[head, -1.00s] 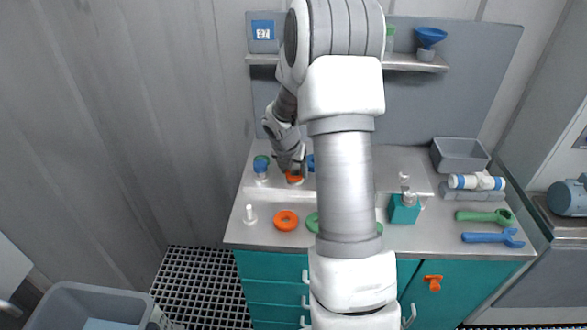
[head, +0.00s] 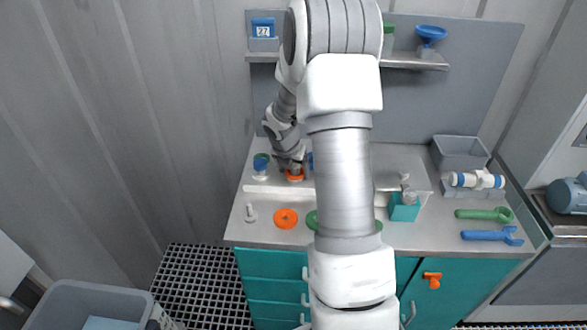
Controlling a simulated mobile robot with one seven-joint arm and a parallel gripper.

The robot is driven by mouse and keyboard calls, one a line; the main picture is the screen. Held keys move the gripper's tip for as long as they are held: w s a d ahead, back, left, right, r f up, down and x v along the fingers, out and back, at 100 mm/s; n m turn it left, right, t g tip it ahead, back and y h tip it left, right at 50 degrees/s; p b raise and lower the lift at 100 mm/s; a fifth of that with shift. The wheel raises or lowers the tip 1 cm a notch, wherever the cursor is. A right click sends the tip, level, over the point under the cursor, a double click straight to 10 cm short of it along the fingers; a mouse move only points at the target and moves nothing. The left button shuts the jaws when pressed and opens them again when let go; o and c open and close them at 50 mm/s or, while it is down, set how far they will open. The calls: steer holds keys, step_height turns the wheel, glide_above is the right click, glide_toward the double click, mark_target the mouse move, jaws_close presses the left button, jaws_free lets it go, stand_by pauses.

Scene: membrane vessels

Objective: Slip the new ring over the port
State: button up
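My gripper (head: 294,170) points down at the raised back ledge of the bench, left of my arm. An orange ring (head: 294,176) is right at its fingertips, around or just above a port that is mostly hidden. I cannot tell whether the fingers grip the ring or how far down it sits. A second orange ring (head: 286,219) lies flat on the bench in front. A green ring (head: 312,220) lies beside it, partly hidden by my arm.
A pale peg (head: 250,213) stands at the bench's front left. A teal block (head: 404,208), a grey bin (head: 460,154), a white-and-blue pipe piece (head: 477,180), a green wrench (head: 484,215) and a blue wrench (head: 492,236) lie to the right. A shelf (head: 400,62) runs above.

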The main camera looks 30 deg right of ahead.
steer(key=shift+o, duration=1)
steer(key=shift+r, duration=0.1)
steer(key=p+v, duration=0.3)
steer(key=v, duration=1.4)
steer(key=shift+a, duration=0.2)
steer(key=shift+r, duration=0.1)
